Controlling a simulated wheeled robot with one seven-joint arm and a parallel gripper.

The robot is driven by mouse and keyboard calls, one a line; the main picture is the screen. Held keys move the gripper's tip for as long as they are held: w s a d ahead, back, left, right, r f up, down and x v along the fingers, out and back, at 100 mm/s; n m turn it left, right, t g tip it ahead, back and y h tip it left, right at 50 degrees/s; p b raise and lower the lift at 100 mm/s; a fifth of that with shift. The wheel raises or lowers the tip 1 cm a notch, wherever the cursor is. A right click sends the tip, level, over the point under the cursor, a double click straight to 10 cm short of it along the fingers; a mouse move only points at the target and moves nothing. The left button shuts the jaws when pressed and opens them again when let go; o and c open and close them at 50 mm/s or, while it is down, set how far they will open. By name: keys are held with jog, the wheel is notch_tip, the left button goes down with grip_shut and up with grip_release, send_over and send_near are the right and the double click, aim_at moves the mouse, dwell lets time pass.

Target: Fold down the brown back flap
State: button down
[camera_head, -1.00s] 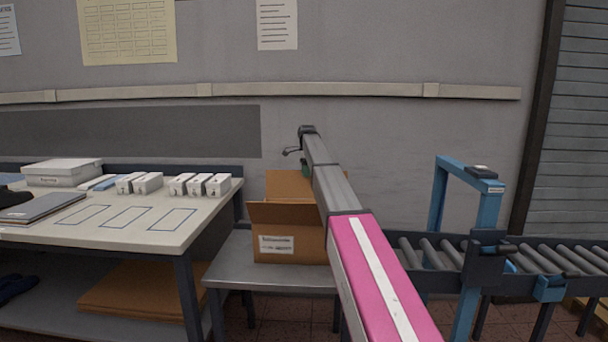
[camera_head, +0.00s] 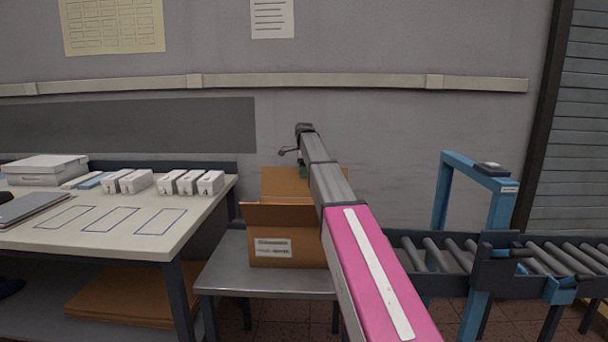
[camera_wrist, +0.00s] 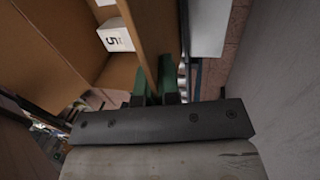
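An open brown cardboard box (camera_head: 287,247) stands on a small grey table. Its brown back flap (camera_head: 285,182) stands up at the rear of the box, and in the wrist view the flap (camera_wrist: 150,35) runs down between my green fingertips. My gripper (camera_wrist: 154,85) is at the flap's edge, with one finger on each side and a narrow gap between them. I cannot tell whether the fingers press on the flap. In the head view my arm hides much of the gripper and the box's right side. A white box marked 5 (camera_wrist: 115,35) lies inside the cardboard box.
The small grey table (camera_head: 260,283) has a little bare top in front. A worktable (camera_head: 95,240) with several white boxes (camera_head: 187,183) stands left. A roller conveyor (camera_head: 430,255) with a blue frame (camera_head: 440,195) lies right. The grey wall is close behind.

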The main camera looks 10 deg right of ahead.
jog(key=shift+s, duration=0.1)
jog(key=s+t, duration=0.2)
jog(key=t, duration=0.1)
jog(key=shift+a+r+h, duration=0.15)
jog(key=shift+a+h, duration=0.05)
jog(key=shift+h, duration=0.2)
jog(key=s+a+f+t+h, duration=0.1)
jog(key=s+a+f+t, duration=0.1)
jog(key=s+f+t, duration=0.4)
jog(key=shift+s+f+t, duration=0.2)
jog(key=shift+s+t, duration=0.4)
jog(key=shift+s, duration=1.35)
jog(key=c, duration=1.3)
grip_release()
jog(key=shift+w, duration=0.1)
